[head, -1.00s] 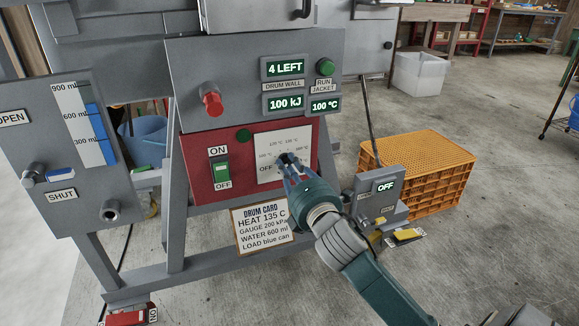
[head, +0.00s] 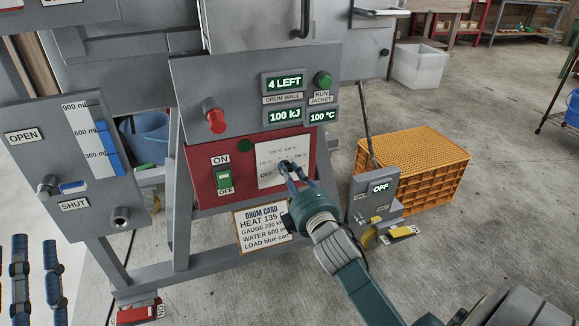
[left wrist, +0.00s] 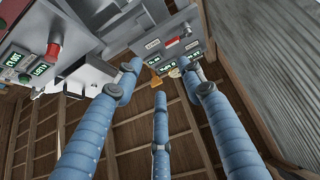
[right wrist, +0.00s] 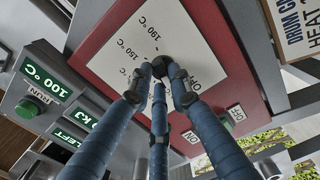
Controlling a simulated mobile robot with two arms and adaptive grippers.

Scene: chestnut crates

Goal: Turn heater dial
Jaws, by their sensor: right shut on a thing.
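The dark heater dial (head: 284,166) sits on a white scale plate (head: 266,152) on the red panel (head: 203,191). The plate bears OFF and several temperature marks. My right gripper (head: 291,173) is shut on the dial, and the right wrist view shows its fingers (right wrist: 160,78) around the dial (right wrist: 160,63). The fingers partly cover the dial, so I cannot tell where its pointer stands. My left gripper (head: 36,245) is at the lower left of the head view, away from the panel. In the left wrist view its fingers (left wrist: 158,72) are spread and empty.
Left of the dial is a green ON/OFF switch (head: 224,180). The drum card (head: 263,228) hangs below. The jacket display (head: 322,115) reads 100 °C. A grey box (head: 374,195) showing OFF and an orange crate (head: 420,165) stand to the right.

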